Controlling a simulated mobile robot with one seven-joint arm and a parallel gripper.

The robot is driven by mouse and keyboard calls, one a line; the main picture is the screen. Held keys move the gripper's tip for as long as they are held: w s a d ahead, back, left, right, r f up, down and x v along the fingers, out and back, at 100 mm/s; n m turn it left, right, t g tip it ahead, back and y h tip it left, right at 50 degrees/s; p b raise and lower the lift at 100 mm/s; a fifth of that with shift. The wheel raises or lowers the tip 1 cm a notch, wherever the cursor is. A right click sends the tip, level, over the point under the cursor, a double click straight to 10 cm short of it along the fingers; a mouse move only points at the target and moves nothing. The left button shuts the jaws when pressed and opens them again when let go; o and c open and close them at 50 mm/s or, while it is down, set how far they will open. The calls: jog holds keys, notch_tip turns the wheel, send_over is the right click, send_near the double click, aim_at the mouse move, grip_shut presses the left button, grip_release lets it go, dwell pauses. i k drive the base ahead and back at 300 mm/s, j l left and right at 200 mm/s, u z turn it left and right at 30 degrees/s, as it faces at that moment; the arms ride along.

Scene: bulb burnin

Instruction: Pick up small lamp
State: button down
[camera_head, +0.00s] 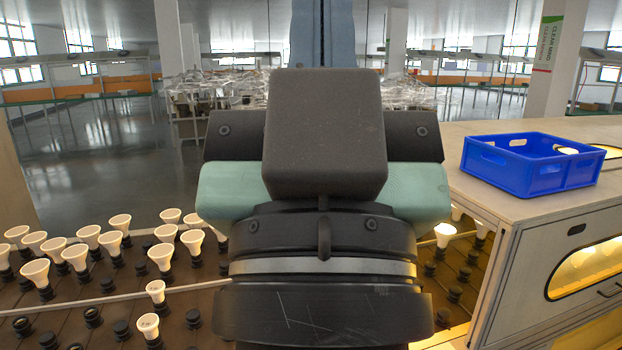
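White cone-shaped lamps stand in dark sockets on the brown rack. Two small lamps stand at the front, one (156,291) a little behind the other (149,326). Several larger-looking lamps (75,256) stand in a row behind them. A lit lamp (444,234) shows to the right of my arm. My gripper (323,185) seems to be part of the large dark body with teal sides in the middle of the view. Its fingertips cannot be made out, and no lamp shows in it. This body hides the middle of the rack.
Several empty dark sockets (93,317) are at the front left of the rack (205,312). A blue crate (515,177) holding a lamp (567,150) stands on the wooden cabinet (470,150) at right. The cabinet has a lit window (590,268).

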aim_at(156, 289)
jog(key=i+j+u, duration=0.2)
jog(key=i+j, duration=1.25)
jog(key=i, duration=0.05)
